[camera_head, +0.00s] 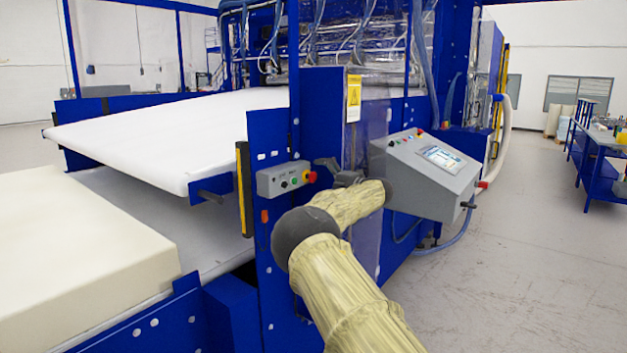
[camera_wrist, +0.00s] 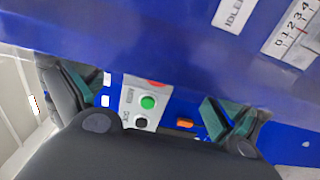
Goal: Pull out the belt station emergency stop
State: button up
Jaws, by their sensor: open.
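The belt station emergency stop (camera_head: 309,177) is a red button on a yellow base at the right end of a small grey control box (camera_head: 271,184). The box is mounted on a blue machine post. My gripper (camera_head: 327,170) is just right of the button in the head view, apart from it as far as I can tell. In the wrist view my gripper (camera_wrist: 154,95) is open, with one finger on each side of the box (camera_wrist: 130,97). Only a sliver of the red button (camera_wrist: 156,84) shows there, cut off by the blue surface above. The green button (camera_wrist: 148,102) is clear.
A blue post (camera_head: 264,230) stands close to my arm. A sloped grey console (camera_head: 425,175) with a screen stands to the right. A white belt table (camera_head: 170,135) and a cream foam block (camera_head: 80,250) are left. Open floor (camera_head: 520,260) lies right.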

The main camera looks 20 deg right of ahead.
jog(key=shift+b+v, duration=0.45)
jog(key=shift+v, duration=2.4)
jog(key=shift+a, duration=0.1)
